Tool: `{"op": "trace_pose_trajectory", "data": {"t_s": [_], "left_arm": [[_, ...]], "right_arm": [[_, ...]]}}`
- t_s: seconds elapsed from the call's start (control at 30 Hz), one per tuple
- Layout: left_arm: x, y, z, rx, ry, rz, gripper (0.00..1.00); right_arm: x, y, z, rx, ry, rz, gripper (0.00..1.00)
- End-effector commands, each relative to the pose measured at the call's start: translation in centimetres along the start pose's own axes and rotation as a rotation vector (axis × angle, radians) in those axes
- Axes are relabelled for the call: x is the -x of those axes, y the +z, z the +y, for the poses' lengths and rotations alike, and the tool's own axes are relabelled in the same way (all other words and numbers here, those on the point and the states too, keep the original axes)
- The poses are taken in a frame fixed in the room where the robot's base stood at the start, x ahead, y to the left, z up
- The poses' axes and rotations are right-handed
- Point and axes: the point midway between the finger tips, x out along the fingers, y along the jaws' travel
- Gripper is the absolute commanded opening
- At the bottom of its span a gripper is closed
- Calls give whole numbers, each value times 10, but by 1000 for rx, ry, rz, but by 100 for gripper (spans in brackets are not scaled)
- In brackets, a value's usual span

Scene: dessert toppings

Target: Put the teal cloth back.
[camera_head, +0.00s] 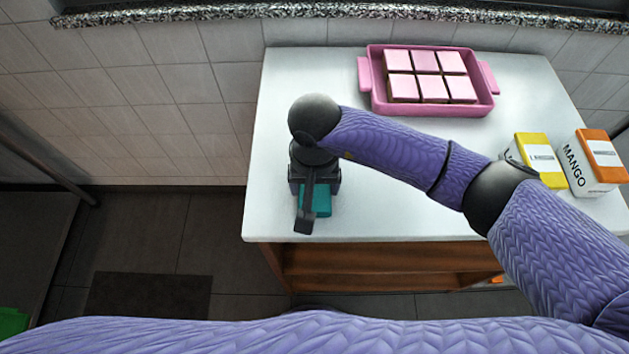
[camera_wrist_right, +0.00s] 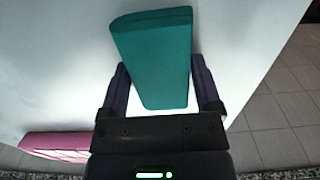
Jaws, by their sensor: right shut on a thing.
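The teal cloth (camera_head: 318,200) is a folded block at the left front part of the white table, partly hidden under my right gripper (camera_head: 305,215) in the head view. In the right wrist view the cloth (camera_wrist_right: 155,60) lies between the two fingers of my right gripper (camera_wrist_right: 165,88). The gripper is shut on it. I cannot tell whether the cloth touches the tabletop. My left gripper is not in view.
The white table (camera_head: 400,222) has a pink tray (camera_head: 432,111) with several pink-topped squares at the back. A yellow-topped carton (camera_head: 535,150) and an orange-topped mango carton (camera_head: 590,170) stand at the right. The table's left strip is clear.

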Motion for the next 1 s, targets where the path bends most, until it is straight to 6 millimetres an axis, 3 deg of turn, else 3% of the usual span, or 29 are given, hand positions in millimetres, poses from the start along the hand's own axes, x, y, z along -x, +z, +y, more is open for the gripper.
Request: {"op": "trace_pose_trajectory", "data": {"t_s": [0.03, 0.07, 0.13, 0.33, 0.43, 0.8, 1.0], "left_arm": [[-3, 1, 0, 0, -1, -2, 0], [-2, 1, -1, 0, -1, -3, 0], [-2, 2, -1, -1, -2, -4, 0], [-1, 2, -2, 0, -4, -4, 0], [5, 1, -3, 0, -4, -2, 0], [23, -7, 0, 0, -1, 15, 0], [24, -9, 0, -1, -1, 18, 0]], "right_arm": [[-3, 0, 0, 0, 0, 0, 26], [-2, 0, 0, 0, 0, -1, 86], [-2, 0, 0, 0, 0, 0, 100], [-1, 0, 0, 0, 0, 0, 100], [9, -1, 0, 0, -1, 3, 100], [105, -1, 0, 1, 0, 4, 100], [122, 0, 0, -1, 0, 1, 100]]}}
